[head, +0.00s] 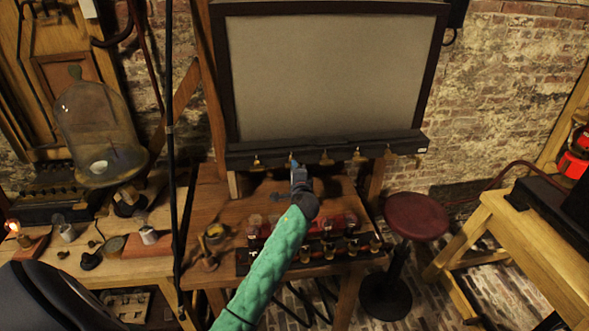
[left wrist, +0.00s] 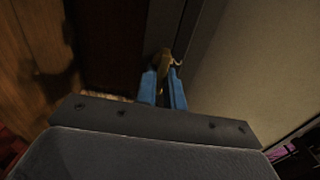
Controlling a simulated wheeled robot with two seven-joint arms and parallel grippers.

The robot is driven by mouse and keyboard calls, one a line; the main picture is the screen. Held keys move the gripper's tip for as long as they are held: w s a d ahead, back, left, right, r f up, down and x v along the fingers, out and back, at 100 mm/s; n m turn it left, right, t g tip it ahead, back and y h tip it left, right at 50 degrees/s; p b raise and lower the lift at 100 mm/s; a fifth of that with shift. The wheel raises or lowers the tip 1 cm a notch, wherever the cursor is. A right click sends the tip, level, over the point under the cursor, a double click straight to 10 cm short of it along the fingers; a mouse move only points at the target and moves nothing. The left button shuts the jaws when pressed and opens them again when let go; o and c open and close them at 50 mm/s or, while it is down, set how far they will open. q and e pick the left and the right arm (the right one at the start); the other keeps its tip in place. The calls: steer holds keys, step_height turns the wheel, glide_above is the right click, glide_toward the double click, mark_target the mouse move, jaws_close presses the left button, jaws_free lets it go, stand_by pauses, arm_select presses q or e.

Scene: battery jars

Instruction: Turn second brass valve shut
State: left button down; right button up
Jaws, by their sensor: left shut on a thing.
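Several small brass valves hang in a row along the dark ledge (head: 330,147) under the big grey panel. The leftmost brass valve (head: 256,162) and the third brass valve (head: 326,158) are clear of my arm. My left gripper (head: 297,170), with blue fingers and a green sleeved arm, reaches up to the second place from the left and mostly hides that valve. In the left wrist view, the blue fingers (left wrist: 164,90) are shut on the second brass valve (left wrist: 165,62), whose top stands out between them. Its exact turn angle is hard to tell. My right gripper is out of view.
A wooden table (head: 225,220) below the ledge holds a dark rack (head: 330,258) of small jars under my arm. A glass bell jar (head: 97,130) stands left. A red stool (head: 416,216) and a wooden bench (head: 530,250) are right. A dark pole (head: 170,130) rises left of the table.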

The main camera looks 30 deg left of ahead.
arm_select(q)
steer(key=c, duration=1.5)
jaws_free()
steer(key=shift+w, duration=0.1)
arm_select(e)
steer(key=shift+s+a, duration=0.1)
arm_select(q)
steer(key=b+v, duration=0.4)
steer(key=v, duration=0.4)
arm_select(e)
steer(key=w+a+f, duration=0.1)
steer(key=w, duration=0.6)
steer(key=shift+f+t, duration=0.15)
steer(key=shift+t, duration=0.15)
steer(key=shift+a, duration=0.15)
